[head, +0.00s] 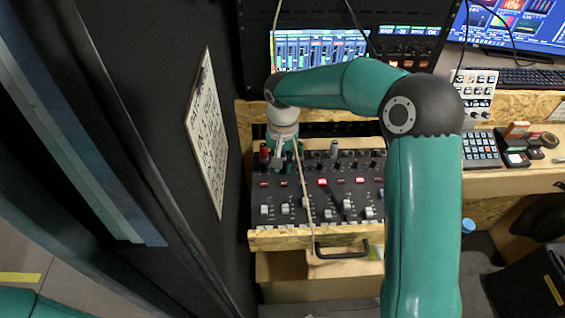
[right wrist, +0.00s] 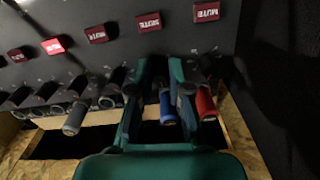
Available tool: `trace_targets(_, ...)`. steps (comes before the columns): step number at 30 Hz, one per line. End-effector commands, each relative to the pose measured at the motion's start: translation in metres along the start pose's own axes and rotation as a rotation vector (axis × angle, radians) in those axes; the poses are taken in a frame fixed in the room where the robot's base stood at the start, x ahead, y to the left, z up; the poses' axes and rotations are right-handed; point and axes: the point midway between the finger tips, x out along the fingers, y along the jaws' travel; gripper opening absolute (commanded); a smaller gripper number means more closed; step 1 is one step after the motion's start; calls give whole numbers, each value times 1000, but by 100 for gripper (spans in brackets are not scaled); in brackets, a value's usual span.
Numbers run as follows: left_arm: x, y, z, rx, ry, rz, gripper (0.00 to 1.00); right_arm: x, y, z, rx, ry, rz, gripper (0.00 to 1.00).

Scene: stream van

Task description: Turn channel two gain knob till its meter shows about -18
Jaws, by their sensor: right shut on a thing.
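The mixer (head: 330,222) sits on the wooden desk, with a row of gain knobs along its far edge. A red knob (head: 264,151) stands at the left end of the row; it also shows in the right wrist view (right wrist: 206,104). The blue knob (right wrist: 167,110), second in the row beside the red one, sits between the fingers of my right gripper (right wrist: 163,85). The gripper is shut on it, and in the head view (head: 283,158) it hides this knob. Level meters show on the screen (head: 300,52), too small to read. My left gripper is out of view.
A grey knob (right wrist: 75,118) and several dark ones continue the row, with MUTE buttons (right wrist: 149,22) beyond. A cable (head: 302,190) hangs across the mixer. A dark wall with a paper sheet (head: 207,135) is close on the left. A keypad (head: 481,149) lies right.

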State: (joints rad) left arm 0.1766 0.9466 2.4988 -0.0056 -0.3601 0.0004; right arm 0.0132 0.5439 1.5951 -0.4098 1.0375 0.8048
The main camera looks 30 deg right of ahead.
Motion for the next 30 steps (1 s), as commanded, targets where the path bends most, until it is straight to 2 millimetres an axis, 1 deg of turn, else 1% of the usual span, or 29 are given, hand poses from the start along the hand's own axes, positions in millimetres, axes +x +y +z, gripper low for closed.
trace_targets(5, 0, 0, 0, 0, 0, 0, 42, -2, -1, -2, 0, 7, -5, 0)
trace_targets(6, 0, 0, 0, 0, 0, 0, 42, -2, -1, -2, 0, 7, -5, 22)
trace_targets(8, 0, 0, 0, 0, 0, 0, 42, -2, -1, -2, 0, 7, -4, 32)
trace_targets(9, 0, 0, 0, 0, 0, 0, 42, -2, -1, -2, -1, 6, -4, 39)
trace_targets(10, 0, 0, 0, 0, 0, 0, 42, -2, -1, -1, -1, 5, -4, 42)
trace_targets(18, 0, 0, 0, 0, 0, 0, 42, -1, 0, -1, -1, 2, -2, 42)
trace_targets(22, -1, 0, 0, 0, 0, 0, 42, -6, 0, -1, -1, 3, -2, 42)
trace_targets(26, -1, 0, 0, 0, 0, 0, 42, -21, -1, -1, 1, 5, -3, 42)
trace_targets(30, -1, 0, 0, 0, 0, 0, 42, -47, -1, -2, -1, 6, -5, 42)
